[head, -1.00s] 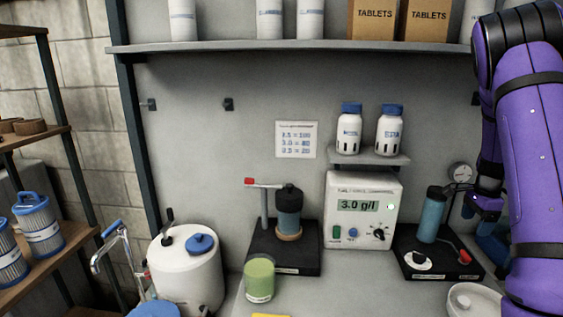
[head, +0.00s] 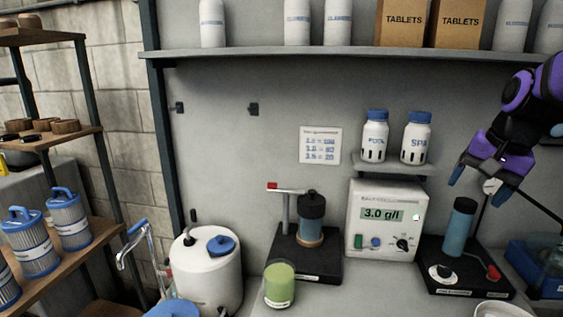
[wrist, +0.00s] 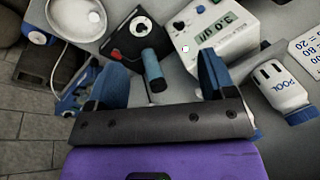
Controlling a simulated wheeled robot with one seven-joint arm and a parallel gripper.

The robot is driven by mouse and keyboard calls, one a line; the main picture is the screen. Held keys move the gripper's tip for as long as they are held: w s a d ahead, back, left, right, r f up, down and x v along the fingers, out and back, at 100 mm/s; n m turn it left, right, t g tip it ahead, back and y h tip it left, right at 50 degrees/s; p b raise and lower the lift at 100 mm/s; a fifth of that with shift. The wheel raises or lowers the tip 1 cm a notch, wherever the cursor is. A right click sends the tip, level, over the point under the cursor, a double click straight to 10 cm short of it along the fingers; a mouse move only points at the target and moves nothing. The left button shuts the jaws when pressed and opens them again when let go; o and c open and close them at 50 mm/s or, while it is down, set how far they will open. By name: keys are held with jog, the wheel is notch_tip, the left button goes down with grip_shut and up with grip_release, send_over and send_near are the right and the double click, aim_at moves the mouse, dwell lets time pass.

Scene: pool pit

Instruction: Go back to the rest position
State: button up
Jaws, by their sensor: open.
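My gripper (head: 484,188) is at the right of the head view, on my purple arm. It is raised above the blue cylinder (head: 461,226) on the right black base (head: 455,277). Its blue fingers are apart with nothing between them. In the wrist view the fingers of my gripper (wrist: 160,80) are spread wide. The same blue cylinder (wrist: 154,72) shows beyond them, apart from both. The control box (head: 386,222) reading 3.0 g/l stands to the left of my gripper.
Two white bottles, POOL (head: 374,138) and SPA (head: 416,140), stand on a small ledge close left of my gripper. A long shelf (head: 350,52) runs above. A green cup (head: 279,284) and a white tank (head: 205,272) stand left. A white bowl (wrist: 75,18) shows in the wrist view.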

jog(key=s+a+r+n+t, duration=0.1)
jog(key=s+a+n, duration=0.3)
jog(key=s, duration=0.3)
jog(key=s+a+r+n+t+h, duration=0.1)
jog(key=s+a+n, duration=0.3)
jog(key=s, duration=0.4)
jog(key=shift+s+a+r, duration=0.15)
jog(key=shift+a+r, duration=0.2)
jog(key=shift+a, duration=0.3)
